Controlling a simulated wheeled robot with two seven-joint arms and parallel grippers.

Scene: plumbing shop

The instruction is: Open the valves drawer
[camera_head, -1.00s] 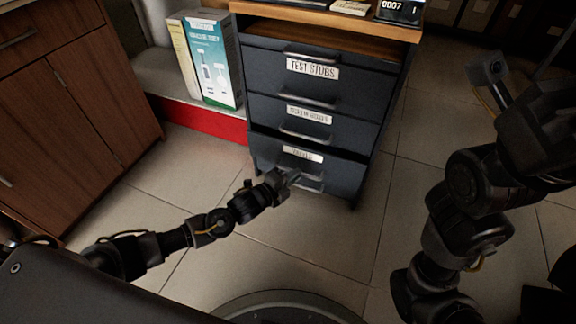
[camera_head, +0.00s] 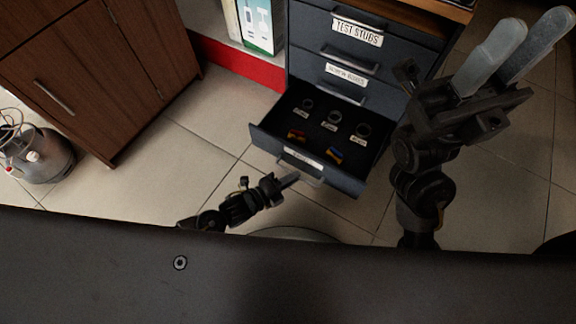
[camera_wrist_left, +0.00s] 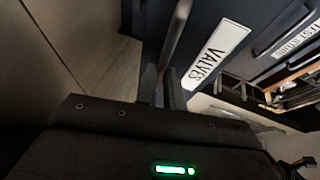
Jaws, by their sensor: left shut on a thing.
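The valves drawer (camera_head: 345,183) is the lowest in the dark cabinet and stands pulled out. The left wrist view shows the fingers (camera_wrist_left: 163,88) around the bar, beside the VALVES label (camera_wrist_left: 217,54). My right gripper (camera_head: 532,48) is raised at the right, its fingers apart and empty, away from the drawer.
Above are the shut screw boxes drawer (camera_head: 318,82) and test stubs drawer (camera_head: 400,48). A wooden cupboard (camera_head: 90,85) and a grey tank (camera_head: 42,158) stand left. The tiled floor (camera_head: 180,170) between cupboard and drawer is clear.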

